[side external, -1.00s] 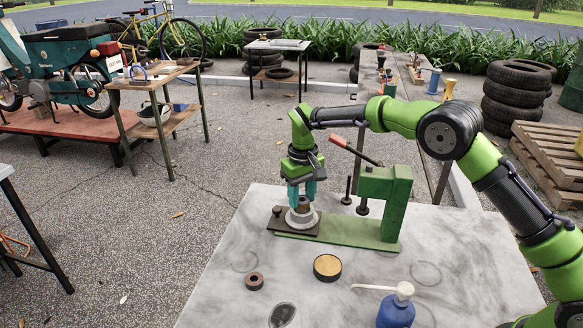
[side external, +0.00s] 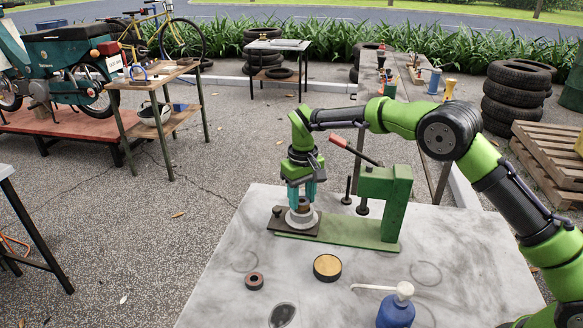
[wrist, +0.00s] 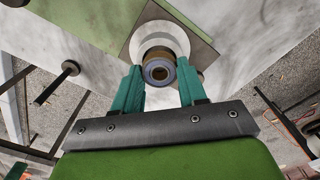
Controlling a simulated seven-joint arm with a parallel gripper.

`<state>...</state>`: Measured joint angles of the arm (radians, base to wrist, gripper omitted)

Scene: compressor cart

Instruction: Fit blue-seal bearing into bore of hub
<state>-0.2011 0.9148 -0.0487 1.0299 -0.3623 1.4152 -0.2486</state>
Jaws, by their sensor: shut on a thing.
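The hub (side external: 303,220) is a pale ring-shaped part on the dark plate at the base of the green press. It also shows in the wrist view (wrist: 150,34). My gripper (side external: 302,204) points down above the hub, with its teal fingers shut on the blue-seal bearing (wrist: 159,72). In the wrist view, the bearing's bluish ring and dark centre hole show between the fingertips. The bearing lines up roughly with the hub and overlaps it in view. Whether it touches the hub or has entered the bore cannot be told; the bore is hidden.
The green press (side external: 390,205) with its red-handled lever stands just right of my gripper. The table's left side is mostly clear.

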